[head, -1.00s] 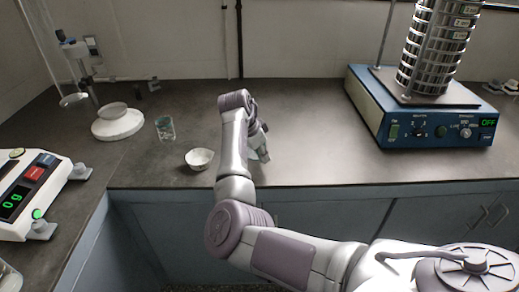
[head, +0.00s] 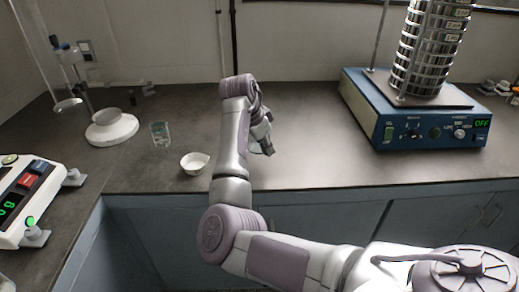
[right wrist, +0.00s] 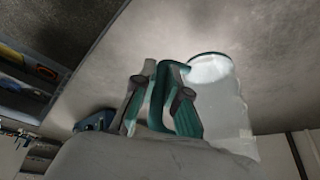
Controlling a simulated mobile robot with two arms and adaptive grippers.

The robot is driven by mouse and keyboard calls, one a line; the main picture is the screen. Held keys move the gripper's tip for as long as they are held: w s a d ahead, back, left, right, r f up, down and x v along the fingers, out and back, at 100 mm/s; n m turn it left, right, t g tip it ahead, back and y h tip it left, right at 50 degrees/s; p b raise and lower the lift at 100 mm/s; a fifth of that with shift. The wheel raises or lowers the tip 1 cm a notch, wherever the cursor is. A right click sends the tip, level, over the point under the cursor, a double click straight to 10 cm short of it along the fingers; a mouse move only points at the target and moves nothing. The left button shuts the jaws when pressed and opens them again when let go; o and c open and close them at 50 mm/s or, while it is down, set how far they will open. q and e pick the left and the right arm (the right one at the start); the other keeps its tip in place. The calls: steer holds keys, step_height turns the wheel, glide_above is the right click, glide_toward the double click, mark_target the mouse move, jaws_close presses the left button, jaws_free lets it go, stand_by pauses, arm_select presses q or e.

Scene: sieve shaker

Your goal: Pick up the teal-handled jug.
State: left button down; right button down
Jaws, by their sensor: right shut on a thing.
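The teal-handled jug (right wrist: 226,105) has a pale, translucent body with a thin teal rim, and shows at the right of the right wrist view. Its teal handle (right wrist: 157,92) is between the two fingers of my right gripper (right wrist: 158,106), which is shut on it. In the head view my right gripper (head: 264,138) is over the middle of the bench, beyond its front edge. There the jug is mostly or wholly hidden by the gripper and arm. I cannot tell whether the jug touches the bench. My left gripper is not in view.
A white dish (head: 194,163) and a glass beaker (head: 160,134) stand left of my right arm. A white round-based device (head: 111,130) is farther left, a balance (head: 28,205) at the left edge. The blue sieve shaker (head: 415,125) stands right. The bench between is clear.

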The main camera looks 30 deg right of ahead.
steer(key=s+d+r, duration=0.2)
steer(key=s+r, duration=0.3)
steer(key=s, duration=0.3)
steer(key=shift+d, duration=0.25)
steer(key=shift+s+r, duration=0.1)
stand_by(0.3)
stand_by(1.1)
